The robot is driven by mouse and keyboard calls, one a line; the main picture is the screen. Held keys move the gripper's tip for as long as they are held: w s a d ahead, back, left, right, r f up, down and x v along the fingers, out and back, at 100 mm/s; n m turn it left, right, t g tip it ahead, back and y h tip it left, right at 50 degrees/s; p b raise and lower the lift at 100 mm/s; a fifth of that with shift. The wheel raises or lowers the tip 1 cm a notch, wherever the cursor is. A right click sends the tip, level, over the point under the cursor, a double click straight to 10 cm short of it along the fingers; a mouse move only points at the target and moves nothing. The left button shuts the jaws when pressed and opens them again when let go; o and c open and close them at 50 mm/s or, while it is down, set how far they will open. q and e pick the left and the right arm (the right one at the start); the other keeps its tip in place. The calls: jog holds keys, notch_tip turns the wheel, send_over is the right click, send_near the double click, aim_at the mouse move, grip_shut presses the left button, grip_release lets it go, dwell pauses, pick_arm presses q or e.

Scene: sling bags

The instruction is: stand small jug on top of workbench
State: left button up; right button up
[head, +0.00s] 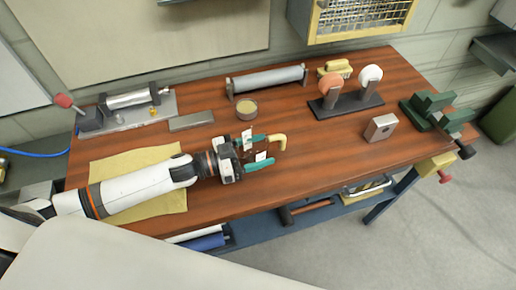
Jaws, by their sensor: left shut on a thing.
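The workbench (320,165) has a reddish-brown wooden top and spans the middle of the head view. My left gripper (266,153) reaches in from the left over the middle of the bench, with its teal fingers pointing right. It is shut on the small jug (279,141), of which a pale yellow, hook-shaped part shows at the fingertips. The rest of the jug is hidden or too small to make out. I cannot tell whether it touches the bench top. My right gripper is not in view.
A round tin (246,109), a grey roller (267,79) and a two-wheel grinder (345,100) stand behind. A metal block (381,127) and green vise (435,111) are at right. A yellow cloth (130,172) lies under my arm. Bench space right of the gripper is clear.

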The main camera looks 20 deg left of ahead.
pick_arm(q)
jog(key=shift+f, duration=0.1)
jog(key=shift+f, duration=0.1)
jog(key=o, duration=1.1)
jog(key=shift+c, duration=0.2)
jog(key=shift+r, duration=0.35)
jog(key=b+v, duration=0.2)
jog(key=v, duration=0.9)
jog(key=shift+s+a+f, duration=0.1)
jog(key=shift+s+f, duration=0.05)
jog(key=shift+f, duration=0.05)
jog(key=shift+s+a, duration=0.2)
jog(key=shift+a, duration=0.1)
